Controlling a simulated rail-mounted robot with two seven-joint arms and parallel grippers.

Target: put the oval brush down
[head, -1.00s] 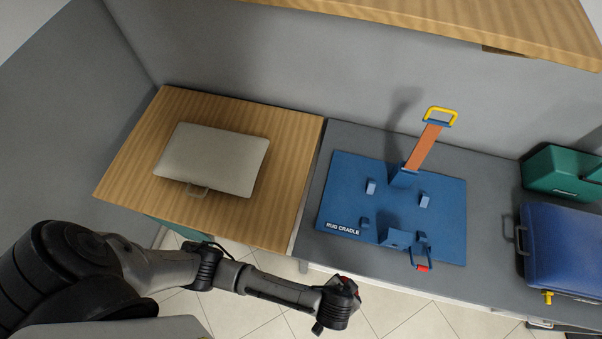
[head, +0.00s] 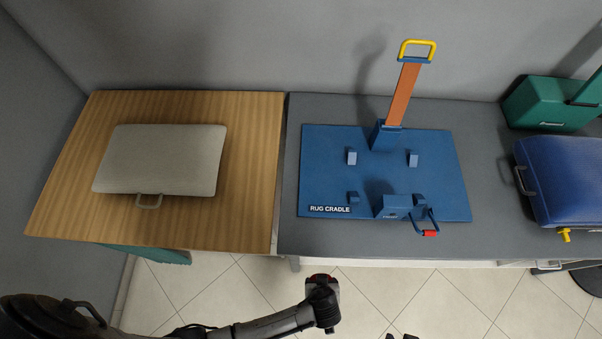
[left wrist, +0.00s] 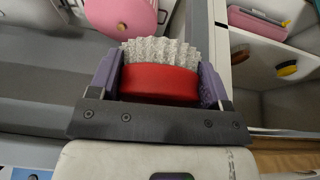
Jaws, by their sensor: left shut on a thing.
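The oval brush shows in the left wrist view with a red body (left wrist: 160,82) and pale bristles. My left gripper (left wrist: 160,88) is shut on it, with one purple finger at each side. The bristles point away from the palm. In the head view my left gripper (head: 321,284) is over the floor in front of the counters, and a little red of the brush shows at it. Two small dark tips at the bottom edge of the head view (head: 401,337) may be my right gripper; too little shows to tell its opening.
A wooden counter (head: 255,150) bears a beige padded board. The grey counter (head: 285,235) bears the blue rug cradle (head: 440,165) with its upright orange strap, a green box (head: 545,105) and a blue case (head: 570,180). Bare grey counter lies between cradle and case.

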